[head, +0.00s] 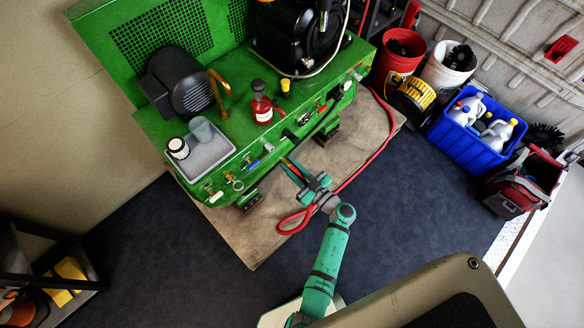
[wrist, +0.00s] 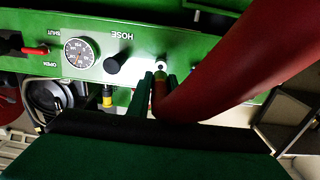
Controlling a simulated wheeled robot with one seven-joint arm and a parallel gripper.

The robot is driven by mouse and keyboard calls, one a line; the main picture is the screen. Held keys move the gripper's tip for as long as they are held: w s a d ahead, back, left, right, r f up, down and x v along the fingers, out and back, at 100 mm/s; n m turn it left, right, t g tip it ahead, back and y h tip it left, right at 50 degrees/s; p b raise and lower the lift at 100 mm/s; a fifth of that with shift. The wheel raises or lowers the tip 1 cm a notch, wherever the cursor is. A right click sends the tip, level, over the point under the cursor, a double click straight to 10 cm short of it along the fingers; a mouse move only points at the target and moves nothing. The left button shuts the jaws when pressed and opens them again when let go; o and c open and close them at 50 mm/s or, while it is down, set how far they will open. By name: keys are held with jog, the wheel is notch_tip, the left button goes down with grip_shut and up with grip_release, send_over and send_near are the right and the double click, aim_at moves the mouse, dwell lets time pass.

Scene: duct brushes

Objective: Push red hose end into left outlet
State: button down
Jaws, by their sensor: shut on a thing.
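My gripper (head: 286,164) is low in front of the green machine's panel, shut on the red hose end. In the wrist view its teal fingers (wrist: 155,92) clasp the end, where a brass-coloured band (wrist: 158,92) shows. The red hose (wrist: 228,62) rises to the right there; in the head view the hose (head: 375,150) loops below my gripper and runs right. A pale round outlet (wrist: 161,65) lies just beyond the fingertips. I cannot tell whether the hose end touches it. A black knob-like fitting (wrist: 115,63) is to its left, by the upside-down word HOSE.
The green machine (head: 225,165) stands on a tan board (head: 255,245). A gauge (wrist: 79,53) and a red lever (wrist: 35,50) are on the panel. A grey tray (head: 207,160) and red bottle (head: 261,105) stand on top. A blue crate (head: 470,150) is at right; dark floor is clear.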

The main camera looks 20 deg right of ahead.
aim_at(297, 174)
jog(key=shift+x, duration=2.3)
jog(key=shift+w+a, duration=0.15)
jog(key=shift+w, duration=0.3)
dwell(0.7)
jog(key=c, duration=1.5)
grip_release()
jog(key=v, duration=1.1)
jog(key=shift+a+r, duration=0.1)
jog(key=shift+a, duration=0.05)
